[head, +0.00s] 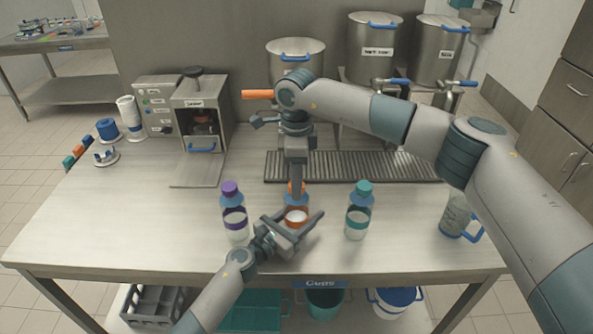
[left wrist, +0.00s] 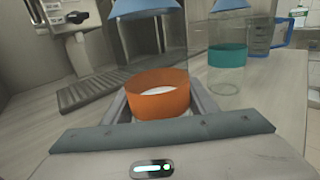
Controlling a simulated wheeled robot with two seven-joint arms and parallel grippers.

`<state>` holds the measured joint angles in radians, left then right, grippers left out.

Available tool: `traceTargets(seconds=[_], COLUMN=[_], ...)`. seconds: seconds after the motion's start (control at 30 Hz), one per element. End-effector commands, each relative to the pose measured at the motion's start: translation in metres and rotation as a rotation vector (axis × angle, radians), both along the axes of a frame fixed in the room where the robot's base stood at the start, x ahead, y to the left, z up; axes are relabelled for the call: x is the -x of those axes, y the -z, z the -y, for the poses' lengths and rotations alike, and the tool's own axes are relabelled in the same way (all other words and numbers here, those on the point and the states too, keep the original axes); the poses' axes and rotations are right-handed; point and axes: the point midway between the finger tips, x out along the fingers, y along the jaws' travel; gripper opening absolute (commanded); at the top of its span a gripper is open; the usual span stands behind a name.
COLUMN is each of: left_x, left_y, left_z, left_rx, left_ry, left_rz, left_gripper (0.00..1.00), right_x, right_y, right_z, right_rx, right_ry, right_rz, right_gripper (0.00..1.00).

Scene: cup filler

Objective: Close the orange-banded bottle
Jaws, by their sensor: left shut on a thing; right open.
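The orange-banded bottle (head: 296,217) stands upright on the steel table near its front, between two other bottles. My left gripper (head: 296,232) is shut around it; in the left wrist view its orange band (left wrist: 158,100) sits between the fingers, under a blue shoulder (left wrist: 146,8). My right gripper (head: 297,180) points straight down over the bottle's top, its jaws open. An orange cap (head: 291,187) shows at the top of the bottle, partly hidden by the right fingers. I cannot tell whether the cap is fully seated.
A purple-banded bottle (head: 234,215) stands close on the left and a teal-banded bottle (head: 358,213) on the right, both capped. A jug (head: 456,215) is at the right, under my right arm. A drip grate (head: 350,166) and tanks (head: 372,45) are behind; a sealer-like machine (head: 200,115) is back left.

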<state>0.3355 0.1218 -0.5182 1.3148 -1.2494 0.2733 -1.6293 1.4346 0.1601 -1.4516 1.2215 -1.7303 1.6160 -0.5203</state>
Motion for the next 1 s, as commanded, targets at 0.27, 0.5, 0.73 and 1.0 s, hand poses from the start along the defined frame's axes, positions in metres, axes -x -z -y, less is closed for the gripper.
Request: traceTargets(seconds=[0.27,0.5,0.73,1.0], left_x=[0.0,0.0,0.0,0.0], left_y=[0.0002,0.0002,0.0002,0.0003], left_z=[-0.0001,-0.0001,-0.0001,-0.0001], left_rx=[0.0,0.0,0.0,0.0], left_ry=[0.0,0.0,0.0,0.0], left_rz=[0.0,0.0,0.0,0.0], left_gripper=[0.0,0.0,0.0,0.0], right_x=[0.0,-0.0001,-0.0001,-0.0001], right_y=[0.0019,0.0017,0.0015,0.0016], right_z=[-0.0002,-0.0002,-0.0002,-0.0002], right_rx=[0.0,0.0,0.0,-0.001], right_ry=[0.0,0.0,0.004,0.146], right_rz=[0.0,0.0,0.0,0.0], right_gripper=[0.48,0.05,0.04,0.04])
